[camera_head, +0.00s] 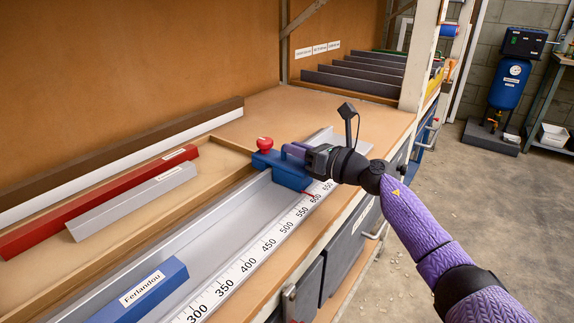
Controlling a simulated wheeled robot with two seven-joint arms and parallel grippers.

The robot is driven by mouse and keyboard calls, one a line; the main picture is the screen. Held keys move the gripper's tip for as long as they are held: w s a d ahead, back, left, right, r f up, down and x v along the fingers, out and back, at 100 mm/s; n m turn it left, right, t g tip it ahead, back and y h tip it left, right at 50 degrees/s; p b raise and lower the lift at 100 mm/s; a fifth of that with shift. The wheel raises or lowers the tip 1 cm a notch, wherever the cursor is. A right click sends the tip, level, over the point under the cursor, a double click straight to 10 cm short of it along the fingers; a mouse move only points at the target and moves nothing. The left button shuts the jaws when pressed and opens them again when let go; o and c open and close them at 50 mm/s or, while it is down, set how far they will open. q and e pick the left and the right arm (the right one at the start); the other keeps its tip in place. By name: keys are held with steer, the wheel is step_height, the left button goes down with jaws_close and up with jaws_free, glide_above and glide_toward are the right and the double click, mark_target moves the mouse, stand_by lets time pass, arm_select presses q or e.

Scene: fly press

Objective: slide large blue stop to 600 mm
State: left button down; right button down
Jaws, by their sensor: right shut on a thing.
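The large blue stop (268,160) sits on the grey rail (205,223) and carries a red knob (265,143) on its far left side. Its red pointer (308,194) lies at the white scale (257,254), close to the 600 mark. My right gripper (297,152) comes in from the right and is shut on the stop. The gripper hides part of the stop and the rail behind it. My left gripper is not in view.
A blue block (150,296) with a label lies on the rail at lower left. A red bar (110,196) and a grey bar (130,202) lie on the bench behind the rail. Drawers with handles are below the front edge.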

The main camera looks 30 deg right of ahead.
steer(key=shift+w+d+f, duration=0.1)
steer(key=shift+d, duration=0.25)
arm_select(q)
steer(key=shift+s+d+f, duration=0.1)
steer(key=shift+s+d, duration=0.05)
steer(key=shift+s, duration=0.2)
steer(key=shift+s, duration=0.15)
arm_select(e)
steer(key=c, duration=0.6)
jaws_free()
steer(key=shift+c, duration=0.2)
steer(key=p+v, duration=0.2)
steer(key=v, duration=0.6)
steer(key=shift+s+d, duration=0.1)
steer(key=shift+s, duration=0.3)
steer(key=shift+s+d, duration=0.1)
steer(key=shift+s, duration=0.25)
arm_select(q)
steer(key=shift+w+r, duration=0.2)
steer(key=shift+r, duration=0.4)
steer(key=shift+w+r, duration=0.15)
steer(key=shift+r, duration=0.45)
arm_select(e)
steer(key=shift+s+d, duration=0.1)
steer(key=shift+s, duration=0.05)
